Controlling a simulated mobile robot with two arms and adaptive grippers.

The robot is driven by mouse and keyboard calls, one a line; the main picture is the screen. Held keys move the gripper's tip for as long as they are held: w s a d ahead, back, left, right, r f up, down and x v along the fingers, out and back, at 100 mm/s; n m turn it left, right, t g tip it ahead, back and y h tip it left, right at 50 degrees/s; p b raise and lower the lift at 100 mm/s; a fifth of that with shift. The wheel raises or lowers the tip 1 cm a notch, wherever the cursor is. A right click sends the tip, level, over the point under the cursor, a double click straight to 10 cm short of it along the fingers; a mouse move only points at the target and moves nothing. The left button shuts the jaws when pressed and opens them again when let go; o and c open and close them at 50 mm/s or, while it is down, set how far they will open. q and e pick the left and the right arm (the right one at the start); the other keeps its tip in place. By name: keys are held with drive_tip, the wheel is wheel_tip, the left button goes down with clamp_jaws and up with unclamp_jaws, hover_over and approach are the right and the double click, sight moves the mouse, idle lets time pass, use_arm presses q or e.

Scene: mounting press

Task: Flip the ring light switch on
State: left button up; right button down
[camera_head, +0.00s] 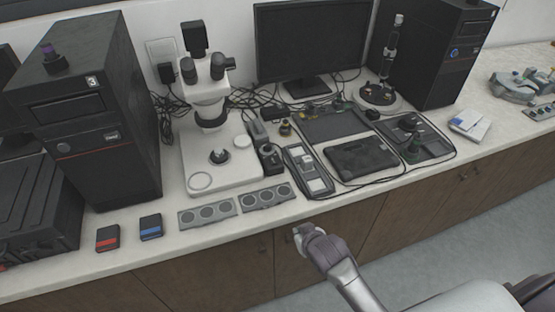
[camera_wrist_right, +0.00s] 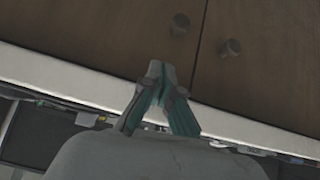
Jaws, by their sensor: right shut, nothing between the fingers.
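A white stereo microscope (camera_head: 210,85) stands on a pale base at the back left of the counter. A dark ring (camera_head: 211,117) sits below its head, around the lens area. A small dark box (camera_head: 269,157) with a knob stands at the right of the base; I cannot make out a switch on it. My right gripper (camera_head: 299,235) is in front of the counter, below its front edge and apart from the microscope and box. In the right wrist view its fingertips (camera_wrist_right: 161,69) are together and empty, over the counter edge and cabinet doors. My left gripper is not in view.
Two grey plates with round wells (camera_head: 207,213) lie along the front edge, beside a blue box (camera_head: 151,227) and a red-banded box (camera_head: 107,238). A tall black computer (camera_head: 100,130) stands left. A grey panel (camera_head: 308,172), black tablet (camera_head: 361,160) and cables crowd the right.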

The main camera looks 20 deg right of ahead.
sight(295, 217)
drive_tip(key=shift+t, duration=0.4)
drive_tip(key=r, duration=0.2)
drive_tip(key=w+r, duration=0.1)
drive_tip(key=r, duration=0.2)
drive_tip(key=shift+w+a+r, duration=0.1)
drive_tip(key=w+r+t, duration=0.4)
drive_tip(key=w+r, duration=0.5)
drive_tip(key=r, duration=0.4)
drive_tip(key=shift+a+m+p, duration=0.2)
drive_tip(key=shift+m+p, duration=0.1)
drive_tip(key=shift+p, duration=0.05)
drive_tip(key=shift+w, duration=0.2)
drive_tip(key=p+x, duration=0.1)
drive_tip(key=x, duration=0.9)
drive_tip(key=shift+r, duration=0.1)
wheel_tip(295, 217, down, 3)
drive_tip(key=shift+s+r+p, duration=0.15)
drive_tip(key=shift+s+p, duration=0.05)
drive_tip(key=shift+p, duration=0.3)
drive_tip(key=shift+s+f, duration=0.15)
drive_tip(key=shift+f, duration=0.55)
drive_tip(key=shift+f, duration=0.1)
